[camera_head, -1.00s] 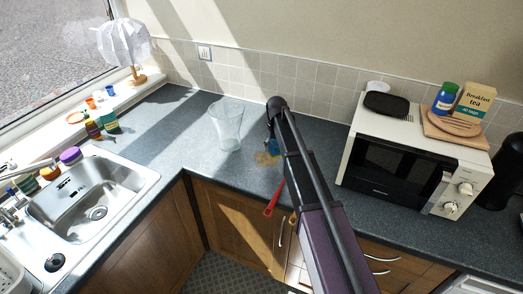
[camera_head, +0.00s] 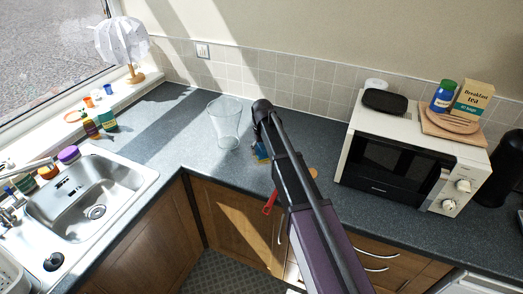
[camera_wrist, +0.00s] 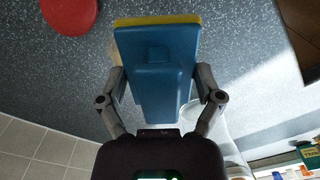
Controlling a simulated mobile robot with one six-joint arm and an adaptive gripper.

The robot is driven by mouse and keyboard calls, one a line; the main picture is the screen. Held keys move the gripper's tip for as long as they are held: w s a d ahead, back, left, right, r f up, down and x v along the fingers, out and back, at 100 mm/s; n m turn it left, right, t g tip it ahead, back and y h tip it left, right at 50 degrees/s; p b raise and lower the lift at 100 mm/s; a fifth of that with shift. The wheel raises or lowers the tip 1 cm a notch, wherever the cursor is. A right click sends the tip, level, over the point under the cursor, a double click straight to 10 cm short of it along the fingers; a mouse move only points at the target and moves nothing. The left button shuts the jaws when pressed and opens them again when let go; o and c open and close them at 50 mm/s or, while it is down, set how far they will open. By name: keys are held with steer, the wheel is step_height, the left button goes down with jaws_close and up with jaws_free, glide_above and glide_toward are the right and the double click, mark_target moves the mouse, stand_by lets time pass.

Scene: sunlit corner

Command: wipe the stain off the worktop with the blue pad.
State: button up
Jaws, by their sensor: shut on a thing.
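My gripper (camera_wrist: 162,95) is shut on the blue pad (camera_wrist: 155,60), which has a yellow layer along its far edge. In the head view, the pad (camera_head: 260,152) shows just below my gripper (camera_head: 261,143), low over the worktop (camera_head: 225,172) or on it; contact is not clear. In the wrist view, a small tan patch (camera_wrist: 114,50), likely part of the stain, shows beside the pad's left edge.
A clear glass vase (camera_head: 226,125) stands close left of my gripper. The microwave (camera_head: 400,160) stands to the right, the sink (camera_head: 95,195) to the left. The worktop behind the vase is clear.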

mark_target(266, 163)
steer(key=shift+f, duration=0.15)
step_height(266, 163, down, 6)
steer(key=b, duration=0.6)
steer(key=shift+f+b, duration=0.9)
steer(key=shift+b, duration=0.15)
stand_by(1.2)
steer(key=shift+w, duration=0.1)
steer(key=shift+w+d+r, duration=0.1)
steer(key=shift+w+d, duration=0.2)
steer(key=shift+w, duration=0.5)
steer(key=shift+w+d+r, duration=0.1)
steer(key=shift+w+d, duration=0.2)
steer(key=shift+w, duration=0.45)
steer(key=shift+w+d+f, duration=0.1)
steer(key=shift+w+d, duration=0.1)
steer(key=shift+w, duration=0.4)
steer(key=shift+w+d+f, duration=0.1)
steer(key=shift+w+d, duration=0.1)
steer(key=shift+w, duration=0.4)
steer(key=shift+w+d, duration=0.2)
steer(key=shift+w, duration=0.15)
